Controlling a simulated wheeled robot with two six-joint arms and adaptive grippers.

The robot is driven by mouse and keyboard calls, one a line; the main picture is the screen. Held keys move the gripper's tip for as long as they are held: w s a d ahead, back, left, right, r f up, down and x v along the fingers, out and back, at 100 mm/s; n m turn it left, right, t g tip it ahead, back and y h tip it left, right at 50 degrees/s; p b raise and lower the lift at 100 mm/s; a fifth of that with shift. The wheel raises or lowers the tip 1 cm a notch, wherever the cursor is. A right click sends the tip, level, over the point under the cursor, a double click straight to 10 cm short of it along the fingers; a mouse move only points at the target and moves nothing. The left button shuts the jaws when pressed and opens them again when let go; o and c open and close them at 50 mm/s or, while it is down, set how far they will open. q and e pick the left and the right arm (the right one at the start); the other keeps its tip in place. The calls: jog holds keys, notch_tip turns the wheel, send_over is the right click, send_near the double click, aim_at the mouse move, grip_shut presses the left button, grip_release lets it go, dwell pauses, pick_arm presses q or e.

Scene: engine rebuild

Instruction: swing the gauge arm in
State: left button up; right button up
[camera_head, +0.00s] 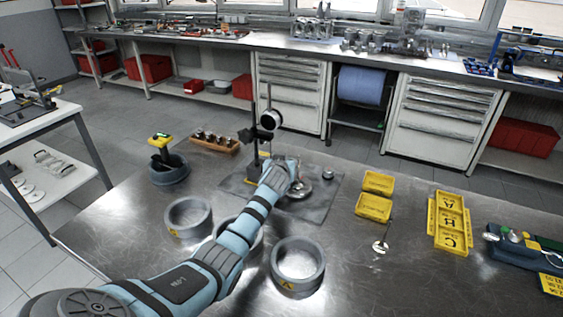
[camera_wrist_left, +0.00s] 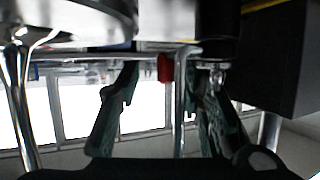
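A gauge stand with a dark upright post (camera_head: 255,150) stands on a grey mat (camera_head: 325,200) at the middle of the bench. A round dial gauge (camera_head: 271,119) sits high beside the post. My left arm reaches over the mat; in the head view its wrist hides the fingers. In the left wrist view my left gripper (camera_wrist_left: 168,78) has its fingers apart. A thin metal rod (camera_wrist_left: 180,100) with a red piece (camera_wrist_left: 165,68) shows between them, nearer the right finger; I cannot tell contact. A small round metal part (camera_head: 300,190) lies on the mat beside my wrist. My right gripper is out of view.
Grey rings (camera_head: 298,283) stand around my forearm. A dark pot (camera_head: 168,176) with a yellow-topped tool and a wooden rack (camera_head: 215,143) are at left. Yellow trays (camera_head: 373,208) and a lettered yellow holder (camera_head: 432,222) are at right. Bare bench lies between the mat and trays.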

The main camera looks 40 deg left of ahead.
pick_arm(q)
jog(key=shift+s+d+r, duration=0.1)
jog(key=shift+r, duration=0.05)
jog(key=v, duration=1.1)
jog(key=shift+s+d, duration=0.2)
jog(key=shift+s, duration=0.15)
